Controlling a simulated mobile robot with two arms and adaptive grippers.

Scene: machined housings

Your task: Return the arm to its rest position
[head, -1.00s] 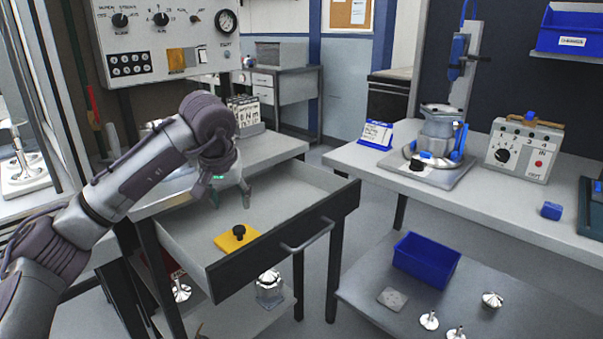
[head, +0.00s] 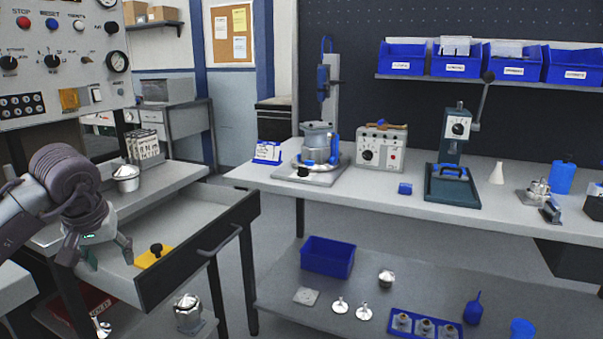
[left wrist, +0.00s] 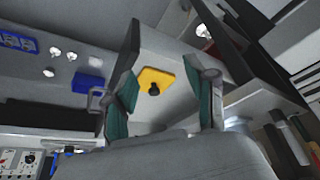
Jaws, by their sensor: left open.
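My left arm comes in from the left in the head view. Its gripper (head: 103,250) hangs over the left part of the open drawer (head: 190,222), with its fingers apart and nothing between them. A yellow plate with a black knob (head: 153,256) lies in the drawer, just right of the fingers. In the left wrist view the open fingers (left wrist: 165,108) frame the yellow plate (left wrist: 157,79), which lies beyond them and apart from them. My right gripper is not in view.
The drawer juts out from the left bench, its front panel (head: 200,252) toward the aisle. The right workbench (head: 380,195) carries a fixture, a control box (head: 381,148) and a lever press (head: 455,160). A blue bin (head: 327,257) and metal parts sit on the lower shelf.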

